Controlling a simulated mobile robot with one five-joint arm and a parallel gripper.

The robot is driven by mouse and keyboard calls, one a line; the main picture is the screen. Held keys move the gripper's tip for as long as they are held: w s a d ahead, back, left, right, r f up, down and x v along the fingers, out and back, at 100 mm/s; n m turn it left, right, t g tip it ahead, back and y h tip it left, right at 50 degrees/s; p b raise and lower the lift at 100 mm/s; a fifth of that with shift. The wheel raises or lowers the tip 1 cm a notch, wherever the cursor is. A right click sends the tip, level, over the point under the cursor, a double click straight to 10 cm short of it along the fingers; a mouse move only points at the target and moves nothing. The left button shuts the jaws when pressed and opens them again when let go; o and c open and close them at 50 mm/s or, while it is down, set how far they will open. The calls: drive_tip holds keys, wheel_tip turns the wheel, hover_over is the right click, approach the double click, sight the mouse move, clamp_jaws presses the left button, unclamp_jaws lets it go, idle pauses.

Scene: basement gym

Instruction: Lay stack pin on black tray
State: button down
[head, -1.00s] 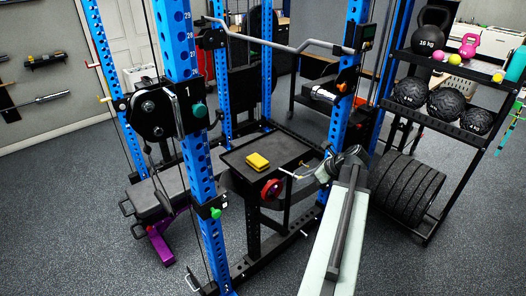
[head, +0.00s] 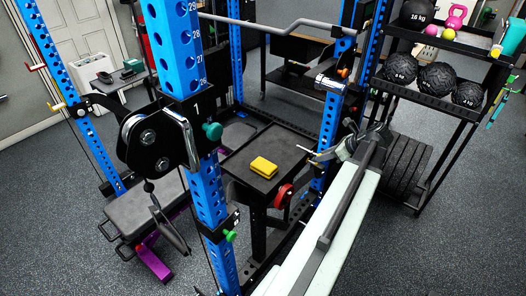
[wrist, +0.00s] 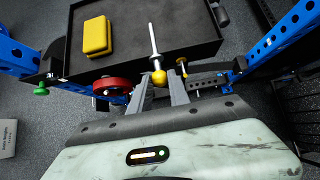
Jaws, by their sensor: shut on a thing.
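The stack pin, a silver rod with a yellow ball end (wrist: 158,77), is held in my gripper (wrist: 160,88) in the wrist view. Its rod points away from me, over the near edge of the black tray (wrist: 195,28). In the head view my gripper (head: 335,155) is at the right side of the tray (head: 287,143), and the pin's thin rod (head: 305,150) reaches toward it. The jaws are shut on the pin near its ball. Whether the rod touches the tray cannot be told.
A yellow block (head: 263,167) lies on the tray, and the rest of its surface is clear. A red disc (head: 283,197) sits below the tray's near edge. Blue rack posts (head: 190,60) stand on both sides. A ball shelf (head: 440,105) is at right.

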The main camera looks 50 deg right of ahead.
drive_tip(key=b, duration=0.1)
approach(278, 158)
drive_tip(key=w, duration=0.3)
drive_tip(key=shift+w+d+f, duration=0.15)
drive_tip(key=shift+f, duration=0.05)
drive_tip(key=f+b, duration=0.2)
drive_tip(key=w+f+b, duration=0.1)
drive_tip(key=f+b, duration=0.1)
drive_tip(key=shift+r, duration=0.2)
drive_tip(key=shift+f, duration=0.25)
drive_tip(key=c, duration=1.2)
unclamp_jaws()
drive_tip(key=shift+r, duration=0.1)
drive_tip(key=shift+c, duration=0.2)
